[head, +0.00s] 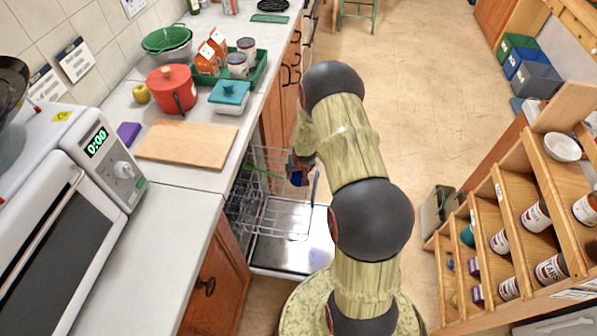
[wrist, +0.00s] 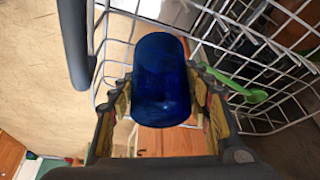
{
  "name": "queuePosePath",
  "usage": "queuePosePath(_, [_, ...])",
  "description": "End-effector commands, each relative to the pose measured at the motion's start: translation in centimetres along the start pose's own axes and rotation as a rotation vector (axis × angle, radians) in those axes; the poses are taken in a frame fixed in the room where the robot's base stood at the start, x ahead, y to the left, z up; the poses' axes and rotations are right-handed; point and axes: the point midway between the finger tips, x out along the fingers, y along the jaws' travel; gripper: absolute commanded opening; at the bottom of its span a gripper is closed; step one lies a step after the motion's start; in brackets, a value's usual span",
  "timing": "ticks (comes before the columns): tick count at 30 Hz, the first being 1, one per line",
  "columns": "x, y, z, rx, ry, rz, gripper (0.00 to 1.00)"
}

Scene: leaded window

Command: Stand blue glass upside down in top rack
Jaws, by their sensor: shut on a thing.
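My gripper (head: 301,168) is shut on the blue glass (wrist: 161,98), with one finger on each side of it in the wrist view. Only a small dark blue part of the glass (head: 297,179) shows in the head view, beside my arm. I cannot tell for sure which end of the glass is the mouth. The white wire top rack (wrist: 103,68) of the open dishwasher lies around and behind the glass in the wrist view. In the head view the rack (head: 262,207) is left of my gripper. I cannot tell whether the glass touches the wires.
A green utensil (wrist: 236,88) lies in the rack beside the glass. The lowered dishwasher door (head: 292,252) is below. The counter (head: 186,211) with a cutting board (head: 187,144) and red pot (head: 172,88) is left. A wooden shelf with cans (head: 537,217) stands right; open floor lies beyond.

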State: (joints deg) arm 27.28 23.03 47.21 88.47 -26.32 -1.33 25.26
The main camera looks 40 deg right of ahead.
Motion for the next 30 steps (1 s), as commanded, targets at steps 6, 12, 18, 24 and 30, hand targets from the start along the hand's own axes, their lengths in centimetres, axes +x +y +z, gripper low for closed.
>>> queuePosePath(6, [0.44, 0.0, 0.13, 0.0, 0.001, 0.0, 0.12])
queuePosePath(12, [0.77, 0.0, 0.27, 0.0, 0.001, 0.0, 0.12])
queuePosePath(18, [0.84, 0.0, 0.3, 0.0, 0.001, 0.0, 0.54])
queuePosePath(24, [0.84, 0.0, 0.33, 0.0, 0.0, 0.0, 0.65])
queuePosePath(30, [0.85, 0.0, 0.35, 0.0, 0.0, 0.0, 0.7])
